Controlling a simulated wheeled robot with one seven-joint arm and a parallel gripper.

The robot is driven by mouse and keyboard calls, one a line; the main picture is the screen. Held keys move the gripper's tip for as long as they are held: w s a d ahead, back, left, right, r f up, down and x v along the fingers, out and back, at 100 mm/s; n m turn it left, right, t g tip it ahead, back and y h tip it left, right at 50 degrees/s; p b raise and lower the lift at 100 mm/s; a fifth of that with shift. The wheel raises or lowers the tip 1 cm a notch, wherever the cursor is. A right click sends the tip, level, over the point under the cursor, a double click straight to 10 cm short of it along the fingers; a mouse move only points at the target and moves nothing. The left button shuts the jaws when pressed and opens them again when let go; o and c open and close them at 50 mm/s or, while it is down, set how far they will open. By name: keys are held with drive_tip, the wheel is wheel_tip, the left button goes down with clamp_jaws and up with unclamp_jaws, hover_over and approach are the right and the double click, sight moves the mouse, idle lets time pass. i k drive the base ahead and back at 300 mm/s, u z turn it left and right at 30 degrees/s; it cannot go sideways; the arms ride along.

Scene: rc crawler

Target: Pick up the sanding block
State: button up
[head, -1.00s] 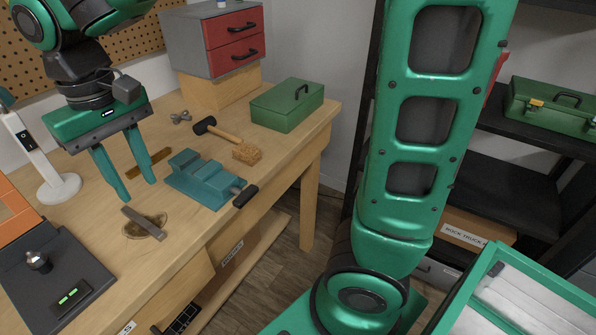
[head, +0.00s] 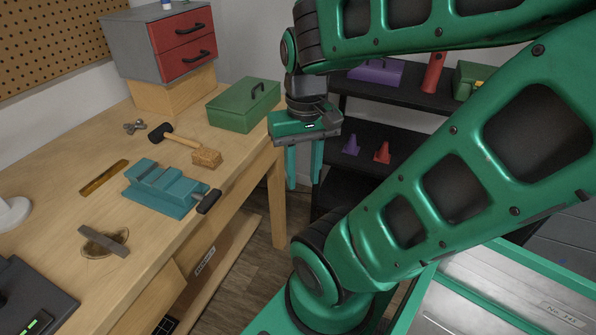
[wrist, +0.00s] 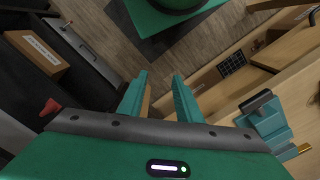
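A tan, speckled, cork-like block (head: 206,158), which looks like the sanding block, lies on the workbench (head: 60,225) by the end of the mallet handle (head: 182,143). I cannot tell whether it touches the handle. My gripper (head: 304,182) is open and empty, pointing down to the right of the block, past the bench's right end. In the wrist view its two fingers (wrist: 160,78) stand apart with floor between and beyond them. I cannot make out the block in the wrist view.
A teal vise (head: 165,188) with a black handle stands just in front of the block; it also shows in the wrist view (wrist: 268,125). A green toolbox (head: 243,106) is behind the block. Black shelves (head: 372,125) stand beyond my gripper.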

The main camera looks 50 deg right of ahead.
sight(203, 158)
drive_tip(key=z, duration=0.5)
drive_tip(key=k, duration=1.15)
drive_tip(key=z, duration=0.95)
drive_tip(key=i, duration=0.85)
drive_tip(key=u, duration=0.35)
